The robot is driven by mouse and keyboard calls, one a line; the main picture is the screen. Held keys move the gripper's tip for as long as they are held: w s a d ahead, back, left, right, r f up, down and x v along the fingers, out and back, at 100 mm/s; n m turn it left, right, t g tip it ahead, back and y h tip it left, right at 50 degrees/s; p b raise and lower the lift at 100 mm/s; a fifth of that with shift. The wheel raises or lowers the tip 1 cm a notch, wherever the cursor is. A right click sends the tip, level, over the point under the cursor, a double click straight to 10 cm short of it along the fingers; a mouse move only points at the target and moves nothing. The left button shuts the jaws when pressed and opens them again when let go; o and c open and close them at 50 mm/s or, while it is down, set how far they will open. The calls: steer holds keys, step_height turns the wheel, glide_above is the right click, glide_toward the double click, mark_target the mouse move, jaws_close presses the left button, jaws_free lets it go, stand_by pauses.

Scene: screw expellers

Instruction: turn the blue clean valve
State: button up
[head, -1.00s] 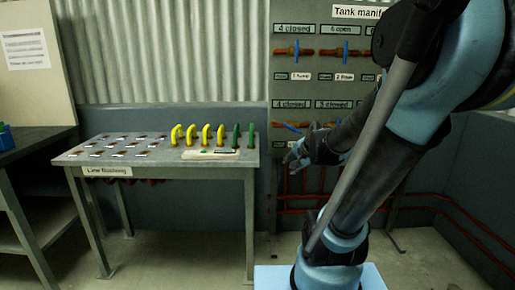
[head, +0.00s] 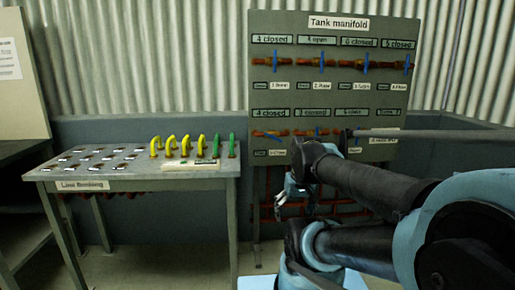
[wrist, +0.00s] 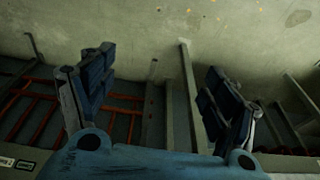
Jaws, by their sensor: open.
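The Tank manifold board (head: 290,95) stands at the back with two rows of blue-handled valves on red-brown pipes. In the upper row, blue handles (head: 321,58) stand upright. The small tags are too blurred to tell which is the clean valve. My gripper (head: 288,200) is below the lower row. In the wrist view my gripper (wrist: 160,90) is open, its fingers wide apart, with nothing between them.
A grey table (head: 110,180) marked "Line Breaking" stands left of the board, with yellow and green hooked pieces (head: 185,145) along its back. Red pipes (wrist: 35,105) and grey posts (wrist: 188,95) show below my gripper in the wrist view. The floor before the table is clear.

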steer(key=shift+o, duration=0.5)
steer(key=w+a+r+t+y, duration=0.1)
steer(key=w+r, duration=0.6)
steer(key=w, duration=0.3)
steer(key=shift+w+y, duration=0.3)
steer(key=shift+w, duration=0.05)
step_height(320, 180, up, 12)
steer(key=m+t+y, duration=0.2)
steer(key=t, duration=0.4)
glide_above(274, 137)
steer(key=s+d, duration=0.5)
steer(key=s, duration=0.6)
steer(key=x, duration=1.6)
steer(key=shift+w+a+f, duration=0.1)
steer(key=shift+a+f, duration=0.05)
steer(key=shift+a, duration=0.1)
steer(key=c, duration=0.8)
